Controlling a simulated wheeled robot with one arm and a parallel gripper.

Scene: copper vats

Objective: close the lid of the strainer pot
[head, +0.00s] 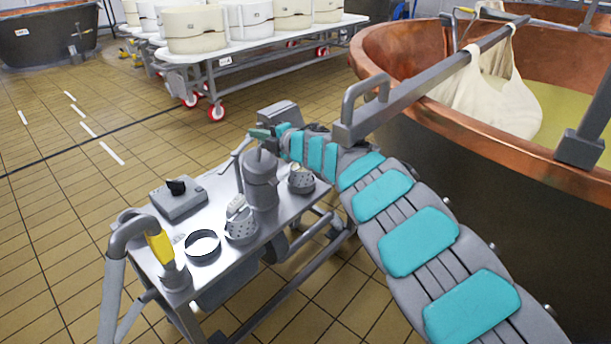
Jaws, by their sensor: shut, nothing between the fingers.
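A small grey pot with round holes (241,228) stands near the middle of the metal cart's front edge. A holed, lid-like piece (236,206) stands tilted up at its back, so it looks open. A second small holed pot (301,181) sits farther right, beside a tall grey canister; I cannot tell for sure which of the two is the strainer pot. My gripper (262,133) is at the cart's far side, above and behind the canister. It is shut and empty, apart from both holed pots.
The cart (150,262) also holds the canister (261,182), a grey box with a black knob (178,198), a ring (203,246) and a yellow-handled pipe (160,248). A copper vat (450,125) stands right. A wheeled table with white tubs (260,39) is behind.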

